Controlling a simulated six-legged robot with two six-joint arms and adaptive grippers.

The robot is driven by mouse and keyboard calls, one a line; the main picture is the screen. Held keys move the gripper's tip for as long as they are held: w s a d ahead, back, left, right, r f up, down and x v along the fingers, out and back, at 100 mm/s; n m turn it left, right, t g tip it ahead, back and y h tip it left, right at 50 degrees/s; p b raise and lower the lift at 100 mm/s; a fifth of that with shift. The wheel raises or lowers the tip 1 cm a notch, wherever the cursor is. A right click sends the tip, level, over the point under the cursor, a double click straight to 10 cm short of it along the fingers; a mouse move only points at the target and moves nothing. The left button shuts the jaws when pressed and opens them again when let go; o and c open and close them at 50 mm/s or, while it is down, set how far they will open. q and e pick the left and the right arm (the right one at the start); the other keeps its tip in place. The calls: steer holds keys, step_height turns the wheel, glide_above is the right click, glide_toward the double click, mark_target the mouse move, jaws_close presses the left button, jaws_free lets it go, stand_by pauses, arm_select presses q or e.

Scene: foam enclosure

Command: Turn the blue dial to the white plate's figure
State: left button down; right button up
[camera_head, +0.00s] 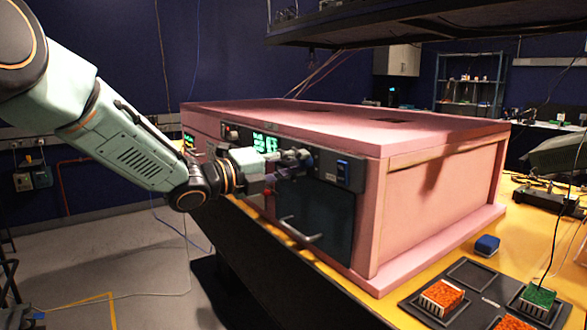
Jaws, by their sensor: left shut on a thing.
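My left arm comes in from the left, and my left gripper (290,160) is at the dark front panel (318,205) of the pink foam enclosure (435,195). Its fingers are shut on a small knob at the panel, which I take to be the blue dial; the fingers hide most of it, and its pointer cannot be read. A green lit display (265,142) shows just above and left of the gripper; its digits are too small to read surely. I cannot make out a white plate or its figure. My right gripper is not in view.
A blue switch (343,170) sits on the panel right of the gripper. A pale handle (300,231) sticks out below. On the yellow table (400,312) are a blue block (487,245) and a dark tray (410,300) with orange and green blocks. A dark shelf overhangs the enclosure.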

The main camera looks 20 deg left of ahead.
arm_select(q)
steer(key=shift+r, duration=0.2)
steer(key=c, duration=1.5)
jaws_free()
steer(key=shift+w, duration=0.1)
steer(key=o, duration=0.4)
steer(key=shift+f, duration=0.15)
steer(key=v, duration=1.2)
